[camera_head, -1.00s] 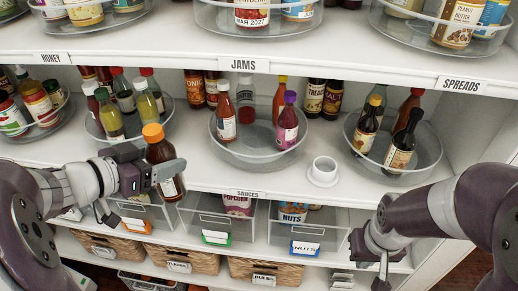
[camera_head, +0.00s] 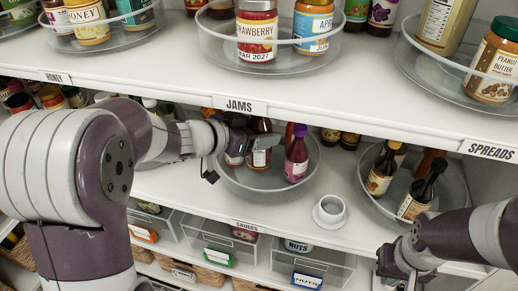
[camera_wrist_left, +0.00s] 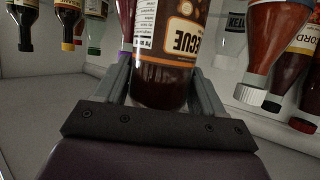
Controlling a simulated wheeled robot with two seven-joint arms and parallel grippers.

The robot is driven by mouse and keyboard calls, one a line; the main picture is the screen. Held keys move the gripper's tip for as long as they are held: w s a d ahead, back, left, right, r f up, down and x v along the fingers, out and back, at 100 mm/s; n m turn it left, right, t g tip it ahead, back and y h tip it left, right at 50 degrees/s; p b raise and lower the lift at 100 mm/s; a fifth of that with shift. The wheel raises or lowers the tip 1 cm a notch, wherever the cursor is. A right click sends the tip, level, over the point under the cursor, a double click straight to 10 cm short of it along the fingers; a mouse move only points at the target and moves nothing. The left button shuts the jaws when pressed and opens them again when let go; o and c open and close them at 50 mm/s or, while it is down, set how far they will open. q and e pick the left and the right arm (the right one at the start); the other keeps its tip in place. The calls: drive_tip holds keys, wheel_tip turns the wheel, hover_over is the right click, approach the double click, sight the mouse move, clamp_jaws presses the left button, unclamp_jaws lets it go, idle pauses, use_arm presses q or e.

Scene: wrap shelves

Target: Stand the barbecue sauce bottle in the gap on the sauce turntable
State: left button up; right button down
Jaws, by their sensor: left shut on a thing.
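The barbecue sauce bottle (camera_head: 260,148), dark brown with a white-and-orange label, is in the shut jaws of my left gripper (camera_head: 246,146). It is upright, at the clear sauce turntable (camera_head: 270,191) marked SAUCES, and the shelf above hides its top. In the left wrist view the bottle (camera_wrist_left: 165,65) is between both fingers, upside down in the picture. A purple-capped bottle (camera_head: 297,158) stands on the turntable just right of it. I cannot tell whether the bottle's base touches the turntable. My right gripper (camera_head: 398,265) is low at the right, away from the bottle; its jaws are unclear.
The upper shelf edge (camera_head: 300,118) runs close above my left gripper. A white cup (camera_head: 329,212) stands right of the turntable. Another turntable (camera_head: 448,200) with dark bottles is further right. Clear bins (camera_head: 305,262) are below. Other bottles surround the held one in the wrist view.

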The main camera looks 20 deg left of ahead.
sight(249, 158)
use_arm(q)
drive_tip(key=f, duration=0.2)
drive_tip(key=s+f, duration=0.1)
drive_tip(key=f, duration=0.1)
drive_tip(key=shift+s+a, duration=0.1)
drive_tip(key=shift+a, duration=0.3)
drive_tip(key=f, duration=0.2)
drive_tip(key=shift+w+d+f, duration=0.15)
drive_tip(key=shift+w+f, duration=0.1)
drive_tip(key=shift+f, duration=0.05)
drive_tip(key=shift+w+d+f, duration=0.1)
drive_tip(key=shift+w, duration=0.1)
drive_tip(key=shift+s+f+b, duration=0.15)
drive_tip(key=shift+s+b, duration=0.15)
drive_tip(key=shift+s, duration=0.05)
drive_tip(key=o, duration=1.5)
drive_tip(key=shift+c, duration=0.2)
drive_tip(key=shift+o, duration=0.3)
drive_tip(key=shift+w, duration=0.15)
